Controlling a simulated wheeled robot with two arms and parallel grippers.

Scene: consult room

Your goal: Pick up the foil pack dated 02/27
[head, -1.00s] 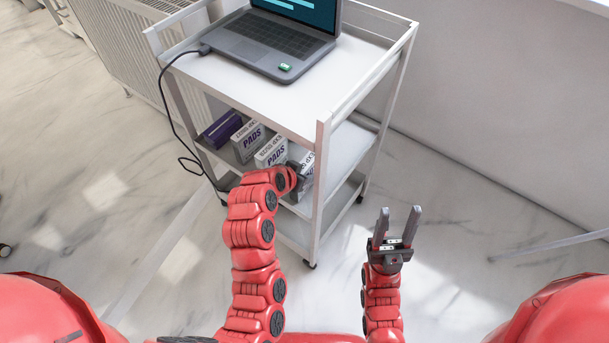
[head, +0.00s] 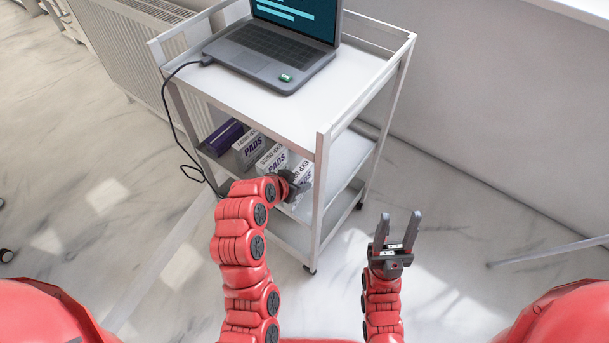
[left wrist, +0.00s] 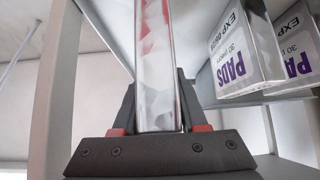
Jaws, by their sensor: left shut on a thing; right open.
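My left gripper (head: 299,190) is shut on a shiny silver foil pack (head: 299,165) at the right end of the row on the cart's middle shelf. In the left wrist view the pack (left wrist: 155,65) stands upright between the fingers, its narrow reflective side facing the camera. Part of its printing shows in the head view, but I cannot read its date surely. Two similar packs marked PADS, a nearer one (left wrist: 243,50) and one behind (left wrist: 296,45), stand to its right in the wrist view. My right gripper (head: 398,226) is open and empty, beside the cart.
The white cart (head: 322,190) has a corner post close right of my left gripper. A purple box (head: 222,137) lies at the row's left end. A laptop (head: 270,55) stands on top, its cable (head: 172,110) hanging down the left side.

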